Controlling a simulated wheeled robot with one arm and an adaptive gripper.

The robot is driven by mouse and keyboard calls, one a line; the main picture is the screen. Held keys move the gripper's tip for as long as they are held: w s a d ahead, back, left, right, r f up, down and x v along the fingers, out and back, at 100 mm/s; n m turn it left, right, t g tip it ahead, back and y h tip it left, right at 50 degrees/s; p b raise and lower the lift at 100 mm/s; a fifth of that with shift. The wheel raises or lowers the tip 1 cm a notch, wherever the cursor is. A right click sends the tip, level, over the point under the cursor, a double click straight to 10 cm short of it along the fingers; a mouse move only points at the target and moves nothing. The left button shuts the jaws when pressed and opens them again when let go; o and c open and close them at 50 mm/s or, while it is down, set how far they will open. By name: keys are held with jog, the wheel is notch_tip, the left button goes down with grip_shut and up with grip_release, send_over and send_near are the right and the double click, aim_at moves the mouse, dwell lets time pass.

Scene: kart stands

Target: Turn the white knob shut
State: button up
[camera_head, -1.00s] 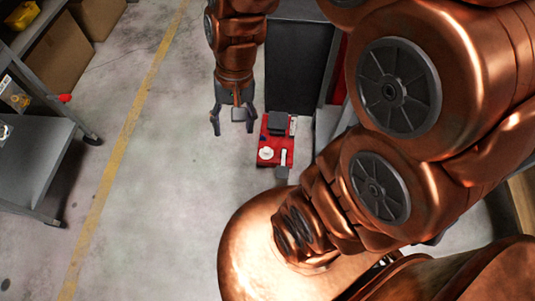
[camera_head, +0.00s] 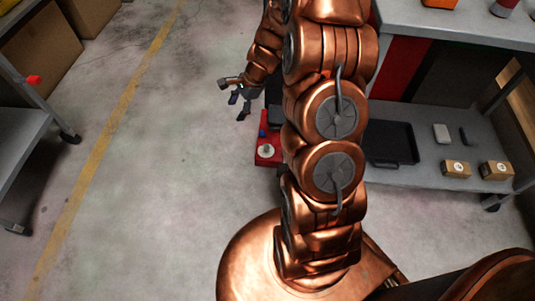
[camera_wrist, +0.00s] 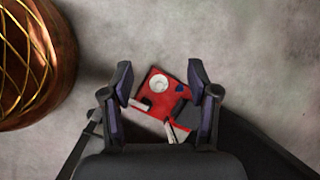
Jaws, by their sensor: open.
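The white knob (camera_head: 266,149) is a round dial on a red panel (camera_head: 263,161), which sits low near the floor just left of my arm. My arm hides part of the panel in the head view. In the wrist view the knob (camera_wrist: 159,83) shows whole on the upper part of the red panel (camera_wrist: 148,83). My gripper (camera_head: 239,106) is open and empty, up and left of the knob in the head view. In the wrist view the gripper (camera_wrist: 160,72) has its fingers spread on either side of the knob in the picture, apparently not touching it.
The panel also carries a small blue part (camera_wrist: 180,88), a dark block and white pieces. A grey shelf unit (camera_head: 418,180) with a black tray (camera_head: 388,143) and small boxes (camera_head: 456,169) stands right. Another grey shelf (camera_head: 30,145) stands left. The floor between is clear.

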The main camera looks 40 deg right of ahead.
jog(key=w+d+f+m+b, duration=0.1)
jog(key=d+f+m+b, duration=0.2)
jog(key=f, duration=0.5)
jog(key=w+d+f+m+b, duration=0.1)
jog(key=d+f+b, duration=0.25)
jog(key=f, duration=0.35)
jog(key=m+t+h+b, duration=0.1)
jog(key=m+h+b, duration=0.1)
jog(key=m+b, duration=0.3)
send_near(266, 147)
jog(key=b+x, duration=0.3)
jog(key=x, duration=0.4)
jog(key=shift+s+d+f, duration=0.1)
jog(key=shift+s+f, duration=0.05)
jog(key=shift+f, duration=0.05)
jog(key=shift+w+a+f+b, duration=0.2)
jog(key=shift+w+f+b, duration=0.2)
jog(key=shift+f, duration=0.15)
jog(key=shift+s, duration=0.1)
grip_shut()
